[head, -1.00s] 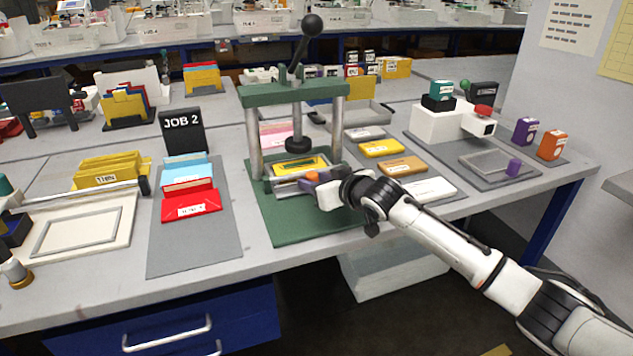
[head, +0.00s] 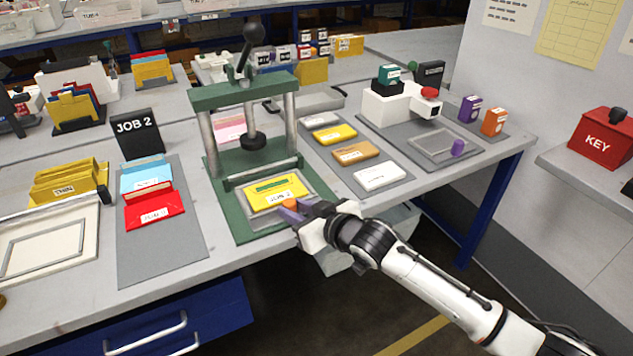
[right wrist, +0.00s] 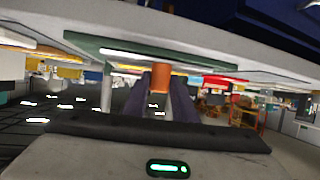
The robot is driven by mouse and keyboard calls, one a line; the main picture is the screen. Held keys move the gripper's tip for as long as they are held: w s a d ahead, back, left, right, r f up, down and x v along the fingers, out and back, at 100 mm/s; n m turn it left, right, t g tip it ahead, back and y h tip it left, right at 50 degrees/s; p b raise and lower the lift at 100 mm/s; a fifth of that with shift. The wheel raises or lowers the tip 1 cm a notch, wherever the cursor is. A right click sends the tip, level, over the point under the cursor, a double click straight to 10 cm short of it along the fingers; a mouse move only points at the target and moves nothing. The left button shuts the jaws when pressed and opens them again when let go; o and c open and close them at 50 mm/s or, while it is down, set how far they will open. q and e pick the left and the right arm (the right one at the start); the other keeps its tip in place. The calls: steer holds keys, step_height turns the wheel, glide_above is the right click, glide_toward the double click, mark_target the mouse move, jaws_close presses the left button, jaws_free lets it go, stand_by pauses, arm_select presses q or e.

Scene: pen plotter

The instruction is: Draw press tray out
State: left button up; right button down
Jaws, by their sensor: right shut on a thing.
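The green press (head: 243,95) stands on the table on a green base, its black-knobbed lever raised. The grey press tray (head: 262,221) sits forward of the press posts, over the front of the green base. A yellow plate (head: 270,195) marked JOB 2, with a green strip, lies in the tray. My right gripper (head: 290,211) is at the tray's front right corner, its purple fingers shut on the orange tray handle (head: 290,203). The orange handle also shows between the fingers in the right wrist view (right wrist: 161,77). My left gripper is not in view.
A JOB 2 sign (head: 137,133) and a grey mat (head: 160,250) with blue and red folders stand left of the press. A grey mat with several coloured plates (head: 380,175) lies to the right. A white machine (head: 395,105) with a red button stands beyond.

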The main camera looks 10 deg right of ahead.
steer(key=shift+s+f, duration=0.2)
steer(key=c, duration=1.6)
jaws_free()
steer(key=shift+c, duration=0.2)
steer(key=shift+o, duration=0.9)
steer(key=shift+r, duration=0.15)
steer(key=v, duration=1)
steer(key=shift+s+p, duration=0.2)
steer(key=shift+p, duration=0.1)
steer(key=shift+d, duration=0.15)
steer(key=s+d+f+m+g+h, duration=0.1)
steer(key=s+d+f, duration=0.1)
steer(key=s+f, duration=1)
steer(key=s+d+f+m+g+h, duration=0.2)
steer(key=s+d+f, duration=0.1)
steer(key=s+f, duration=0.9)
steer(key=shift+s+f+h, duration=0.25)
steer(key=shift+s+h, duration=0.05)
steer(key=shift+s, duration=0.4)
